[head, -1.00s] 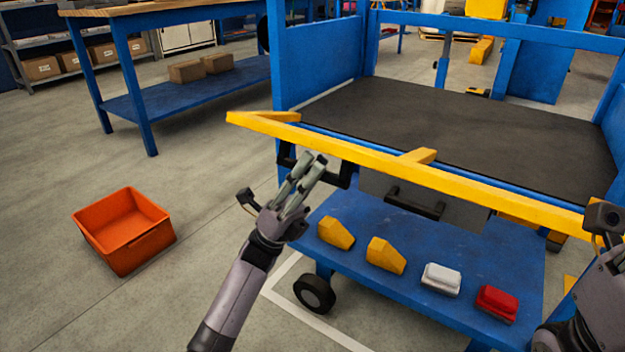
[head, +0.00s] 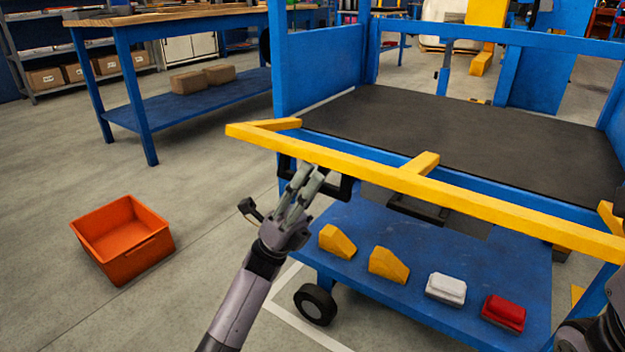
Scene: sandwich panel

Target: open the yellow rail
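The yellow rail (head: 330,161) runs across the front of a blue cart, level with the dark deck. It stands out from the frame on short yellow arms (head: 420,166). My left gripper (head: 311,174) is just below the left part of the rail, its fingertips pointing up beside a black bracket or handle (head: 345,187). I cannot tell whether it touches either, nor how far apart the fingers are. My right gripper is out of view; only a dark part of my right arm shows at the bottom right.
The cart's lower blue shelf (head: 375,230) holds two yellow blocks (head: 388,265), a white block (head: 446,288) and a red block (head: 503,312). An orange bin (head: 122,240) stands on open floor at left. A blue workbench (head: 180,100) is behind it.

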